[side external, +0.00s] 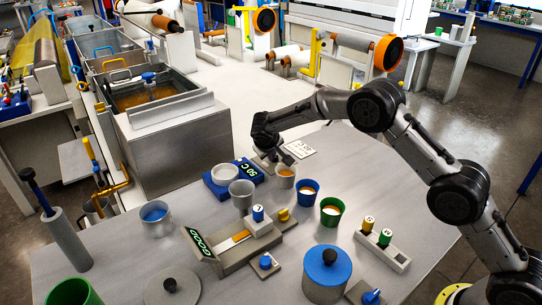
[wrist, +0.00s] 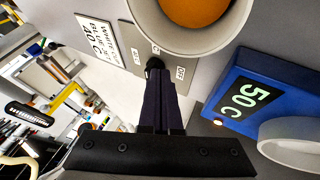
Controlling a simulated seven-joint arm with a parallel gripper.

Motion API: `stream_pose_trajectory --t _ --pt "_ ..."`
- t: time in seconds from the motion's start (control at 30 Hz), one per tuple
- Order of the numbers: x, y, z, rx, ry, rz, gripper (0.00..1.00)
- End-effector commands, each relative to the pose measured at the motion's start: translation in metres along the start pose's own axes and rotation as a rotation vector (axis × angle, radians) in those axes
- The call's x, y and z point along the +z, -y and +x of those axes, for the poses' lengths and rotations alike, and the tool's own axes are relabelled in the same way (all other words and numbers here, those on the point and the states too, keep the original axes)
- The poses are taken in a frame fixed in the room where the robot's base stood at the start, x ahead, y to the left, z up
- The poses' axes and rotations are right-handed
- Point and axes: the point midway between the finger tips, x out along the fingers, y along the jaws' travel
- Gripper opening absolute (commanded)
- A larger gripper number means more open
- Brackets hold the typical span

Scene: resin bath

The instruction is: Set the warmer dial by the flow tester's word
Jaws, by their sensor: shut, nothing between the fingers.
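My gripper (wrist: 158,105) is shut and empty, pointing down at the back of the table; its fingertips are at a black knob (wrist: 153,63) on a grey plate with small labels. I take this for the warmer dial; whether the fingers touch it is unclear. My gripper (side external: 286,158) hides most of that plate in the side view.
A printed card (side external: 300,149) lies behind the dial; its wrist view (wrist: 97,39) has "BLUE" and "40 C" lines. Cups with orange liquid, one white (side external: 286,179), one blue (side external: 308,198), one green (side external: 331,218), stand close in front. A grey cup (side external: 242,199) stands beside the warmer.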

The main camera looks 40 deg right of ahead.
Motion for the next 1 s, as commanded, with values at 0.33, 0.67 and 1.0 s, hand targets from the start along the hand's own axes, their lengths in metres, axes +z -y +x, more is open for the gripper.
stream_pose_trajectory --t 0.33,0.67,1.0 --pt "0.0023 -0.0021 -0.0001 -0.031 -0.030 -0.058 0.00" --pt "0.0046 -0.0045 -0.0002 -0.066 -0.065 -0.124 0.00" --pt "0.0089 -0.0090 0.0006 -0.133 -0.131 -0.248 0.00"
